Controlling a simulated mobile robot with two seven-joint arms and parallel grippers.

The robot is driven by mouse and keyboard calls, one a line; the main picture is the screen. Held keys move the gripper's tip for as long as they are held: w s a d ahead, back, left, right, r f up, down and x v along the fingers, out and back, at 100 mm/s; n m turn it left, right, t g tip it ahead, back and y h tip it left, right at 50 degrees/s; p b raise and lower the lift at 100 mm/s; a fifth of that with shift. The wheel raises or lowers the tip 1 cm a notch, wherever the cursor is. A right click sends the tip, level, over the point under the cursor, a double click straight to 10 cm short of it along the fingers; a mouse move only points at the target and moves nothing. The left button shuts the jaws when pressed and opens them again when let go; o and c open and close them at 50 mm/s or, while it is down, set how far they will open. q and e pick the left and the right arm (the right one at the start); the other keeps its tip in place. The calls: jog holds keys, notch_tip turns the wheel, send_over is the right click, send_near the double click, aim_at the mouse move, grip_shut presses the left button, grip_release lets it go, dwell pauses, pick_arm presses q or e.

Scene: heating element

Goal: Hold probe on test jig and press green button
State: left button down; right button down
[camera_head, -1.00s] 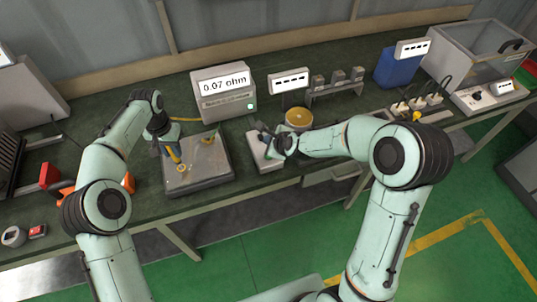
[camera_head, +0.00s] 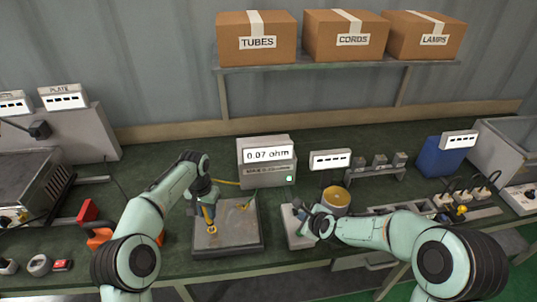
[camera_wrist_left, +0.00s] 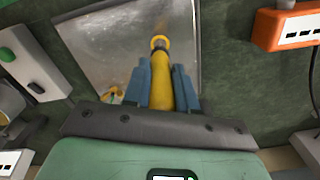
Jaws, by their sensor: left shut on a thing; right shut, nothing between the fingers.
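My left gripper (camera_head: 207,205) is shut on a yellow probe (camera_head: 210,217), which also shows between the blue fingers in the left wrist view (camera_wrist_left: 161,92). The probe's tip meets a yellow ring (camera_wrist_left: 160,42) on the flat metal test jig (camera_head: 235,243). A second yellow piece (camera_wrist_left: 114,94) is on the jig. My right gripper (camera_head: 303,218) is shut and empty, over the pale button box (camera_head: 299,239). The green button (camera_wrist_left: 7,54) shows on that box in the left wrist view, beside a dark button (camera_wrist_left: 36,87). In the head view the gripper hides the buttons; contact cannot be told.
The meter (camera_head: 266,163) behind the jig reads 0.07 ohm, with a green light lit. A yellow-topped round container (camera_head: 336,199) stands close to my right gripper. An orange tool (camera_head: 100,238) lies left of the jig. Cartons fill the shelf above.

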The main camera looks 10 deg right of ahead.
pick_arm(q)
jog(key=shift+f, duration=0.15)
jog(key=shift+r, duration=3.65)
